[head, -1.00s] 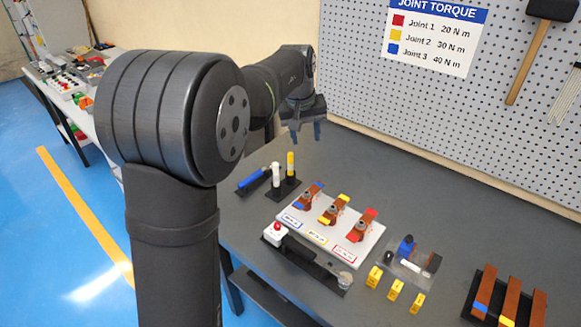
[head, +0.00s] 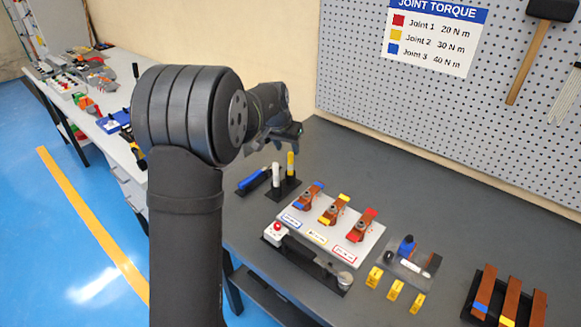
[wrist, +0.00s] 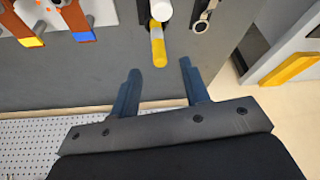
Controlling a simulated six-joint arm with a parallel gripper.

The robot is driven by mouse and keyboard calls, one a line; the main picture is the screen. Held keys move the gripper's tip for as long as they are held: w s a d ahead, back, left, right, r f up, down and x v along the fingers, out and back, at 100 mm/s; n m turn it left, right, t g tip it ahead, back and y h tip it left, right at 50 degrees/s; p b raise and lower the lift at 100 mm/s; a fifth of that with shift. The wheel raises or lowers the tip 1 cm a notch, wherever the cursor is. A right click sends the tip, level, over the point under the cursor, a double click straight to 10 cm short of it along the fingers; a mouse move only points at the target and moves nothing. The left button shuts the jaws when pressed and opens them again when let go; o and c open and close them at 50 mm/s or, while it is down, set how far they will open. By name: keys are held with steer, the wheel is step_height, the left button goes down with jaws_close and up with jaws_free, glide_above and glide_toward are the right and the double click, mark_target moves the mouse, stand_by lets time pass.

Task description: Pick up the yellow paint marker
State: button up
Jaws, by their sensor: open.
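The yellow paint marker (head: 291,165) stands upright in a black holder (head: 287,190), beside a white marker (head: 276,175). In the wrist view the yellow marker (wrist: 158,48) shows ahead of and between my fingertips, with the white marker (wrist: 160,9) behind it. My gripper (wrist: 159,66) is open and empty, its two blue-grey fingers spread to either side. In the head view my gripper (head: 290,134) is above and close to the yellow marker; its fingers are largely hidden there by its own body. I cannot tell the exact gap.
A blue-handled tool (head: 252,181) lies left of the holder. A white board (head: 345,248) with copper pieces is to the right. The pegboard (head: 450,120) rises behind the grey table. The table between holder and pegboard is clear.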

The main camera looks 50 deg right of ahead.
mark_target(290, 153)
steer(key=shift+d+x, duration=0.15)
steer(key=shift+x, duration=1.85)
steer(key=shift+d+x, duration=0.1)
steer(key=shift+x, duration=1.9)
steer(key=shift+r, duration=0.15)
jaws_close()
